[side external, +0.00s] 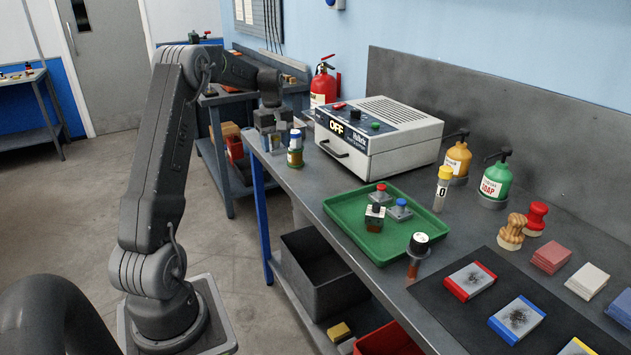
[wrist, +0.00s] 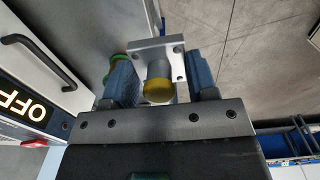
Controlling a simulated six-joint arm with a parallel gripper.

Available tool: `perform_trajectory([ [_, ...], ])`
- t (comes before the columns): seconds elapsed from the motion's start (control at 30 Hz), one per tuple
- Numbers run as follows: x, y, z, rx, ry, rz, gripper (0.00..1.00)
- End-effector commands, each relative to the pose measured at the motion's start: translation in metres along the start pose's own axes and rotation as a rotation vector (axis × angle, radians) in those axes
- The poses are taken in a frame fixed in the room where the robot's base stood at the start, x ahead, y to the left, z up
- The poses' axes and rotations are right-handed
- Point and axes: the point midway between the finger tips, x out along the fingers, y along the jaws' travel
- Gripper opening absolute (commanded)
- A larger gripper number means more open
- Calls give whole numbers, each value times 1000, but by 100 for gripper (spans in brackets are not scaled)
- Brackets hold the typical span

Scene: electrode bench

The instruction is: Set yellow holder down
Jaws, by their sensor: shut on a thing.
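My gripper (side external: 276,138) is low at the far left end of the bench. In the wrist view, my gripper (wrist: 162,80) has its two blue finger pads on either side of the yellow holder (wrist: 157,90), a grey cylinder with a yellow end, and is shut on it. A grey metal bracket with holes (wrist: 150,48) shows at the holder's far end. In the side view the held thing is mostly hidden by the fingers; I cannot tell whether it touches the bench.
A yellow-capped holder marked 0 (side external: 443,190) and a green tray (side external: 345,208) are farther right. The bench edge is close by.

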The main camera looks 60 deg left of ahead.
Motion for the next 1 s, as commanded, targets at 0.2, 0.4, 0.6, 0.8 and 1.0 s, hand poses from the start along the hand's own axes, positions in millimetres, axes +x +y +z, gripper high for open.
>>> perform_trajectory([
  [0.2, 27, 40, 20, 7, -2, 0, 19],
  [0.4, 53, 78, 37, 4, 0, 1, 19],
  [0.6, 66, 98, 46, 2, 0, 1, 19],
  [0.8, 79, 100, 48, 0, -1, -1, 19],
  [1.0, 106, 100, 47, -1, 0, -1, 19],
])
